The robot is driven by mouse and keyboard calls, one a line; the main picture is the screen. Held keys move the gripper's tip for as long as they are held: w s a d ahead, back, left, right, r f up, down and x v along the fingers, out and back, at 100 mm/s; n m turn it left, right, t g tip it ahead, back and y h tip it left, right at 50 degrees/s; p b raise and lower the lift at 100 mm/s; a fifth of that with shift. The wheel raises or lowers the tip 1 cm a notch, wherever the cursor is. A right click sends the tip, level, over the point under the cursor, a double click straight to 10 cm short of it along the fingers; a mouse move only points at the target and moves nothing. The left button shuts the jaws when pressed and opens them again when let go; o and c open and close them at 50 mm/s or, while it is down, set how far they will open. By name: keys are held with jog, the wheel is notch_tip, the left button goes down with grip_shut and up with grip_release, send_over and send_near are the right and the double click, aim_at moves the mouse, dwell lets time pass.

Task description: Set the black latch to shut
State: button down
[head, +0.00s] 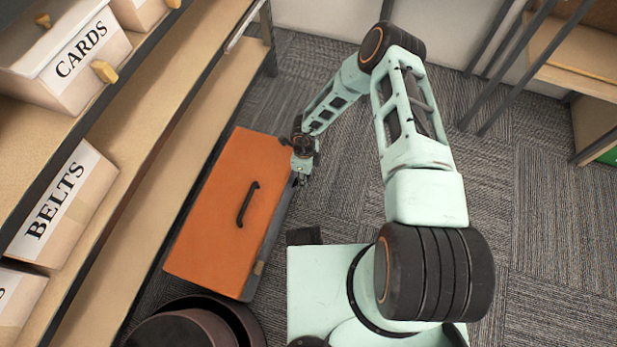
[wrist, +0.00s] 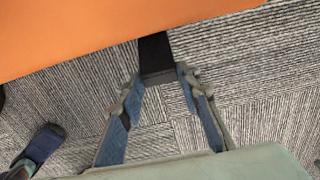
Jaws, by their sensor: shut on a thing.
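An orange box (head: 225,205) with a black handle (head: 247,204) on top stands on the carpet, and its lid looks down. My gripper (wrist: 157,80) is at the box's right side, near its far end in the head view. In the wrist view, its two fingers are on either side of the black latch (wrist: 155,55), which sticks out from under the orange edge, and are shut on it. The latch's upper part is hidden by the orange top. My arm and gripper hide this spot in the head view, so I cannot tell the latch's exact setting there.
A shelf with bins labelled CARDS (head: 82,50) and BELTS (head: 52,205) runs along the left, close to the box. A round dark brown container (head: 195,325) stands at the near end. Carpet (head: 530,220) is open on the right.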

aim_at(296, 181)
jog(key=shift+w+a+r, duration=0.2)
jog(key=shift+w+a, duration=0.1)
jog(key=shift+a, duration=0.4)
jog(key=shift+w+a+r, duration=0.25)
jog(key=shift+w+a, duration=0.05)
jog(key=shift+a, duration=0.4)
jog(key=shift+w+a+r, duration=0.2)
jog(key=shift+w+a, duration=0.1)
jog(key=shift+a, duration=0.4)
jog(key=c, duration=1.4)
grip_release()
jog(key=shift+s+d, duration=0.1)
jog(key=shift+d, duration=0.1)
notch_tip(296, 181, up, 12)
